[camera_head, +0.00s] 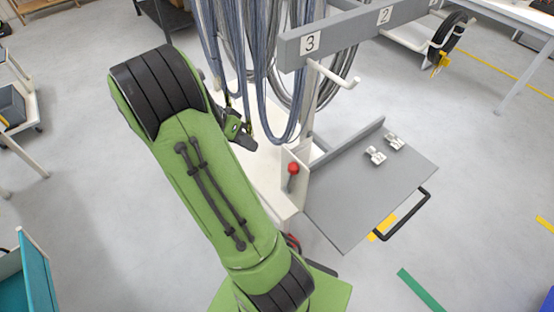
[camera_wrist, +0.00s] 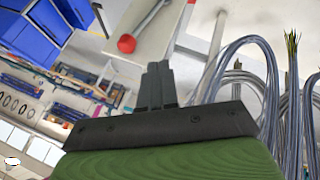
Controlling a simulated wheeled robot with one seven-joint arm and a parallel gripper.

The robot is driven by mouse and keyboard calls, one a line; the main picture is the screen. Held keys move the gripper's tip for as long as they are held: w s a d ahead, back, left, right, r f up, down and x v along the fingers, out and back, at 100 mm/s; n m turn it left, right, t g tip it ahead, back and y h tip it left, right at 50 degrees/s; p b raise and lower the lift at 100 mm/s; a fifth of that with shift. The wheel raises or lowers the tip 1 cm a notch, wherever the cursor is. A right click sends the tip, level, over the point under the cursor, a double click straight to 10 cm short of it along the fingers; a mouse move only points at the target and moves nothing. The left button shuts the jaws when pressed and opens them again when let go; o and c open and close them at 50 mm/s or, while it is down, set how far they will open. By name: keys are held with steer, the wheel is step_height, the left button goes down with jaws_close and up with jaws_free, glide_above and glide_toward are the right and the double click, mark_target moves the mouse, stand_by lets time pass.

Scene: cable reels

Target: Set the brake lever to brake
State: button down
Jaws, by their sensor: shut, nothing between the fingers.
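The brake lever (camera_head: 292,174) has a red ball knob and a short grey stem, and stands on a light upright panel in the middle of the head view. In the wrist view its red knob (camera_wrist: 127,43) shows beyond my fingers, up and to the left, with the grey stem running up to the right. My gripper (camera_wrist: 158,72) is shut and empty, with its two dark fingertips together. In the head view my gripper (camera_head: 246,142) is up and left of the lever, apart from it and partly hidden by my arm. Any brake marking is too small to read.
Bundles of grey-blue cable (camera_head: 285,105) hang close beside my gripper from a numbered rack bar (camera_head: 350,32). A grey shelf plate (camera_head: 350,205) with two small metal fittings and a black handle (camera_head: 403,213) lies right of the lever. Open floor (camera_head: 470,200) lies further right.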

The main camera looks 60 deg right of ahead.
steer(key=s+d+f, duration=0.2)
steer(key=s+f, duration=0.4)
steer(key=s, duration=0.1)
steer(key=shift+s+d+b, duration=0.25)
steer(key=shift+s+b, duration=0.05)
steer(key=shift+f+b, duration=0.1)
steer(key=shift+b, duration=0.35)
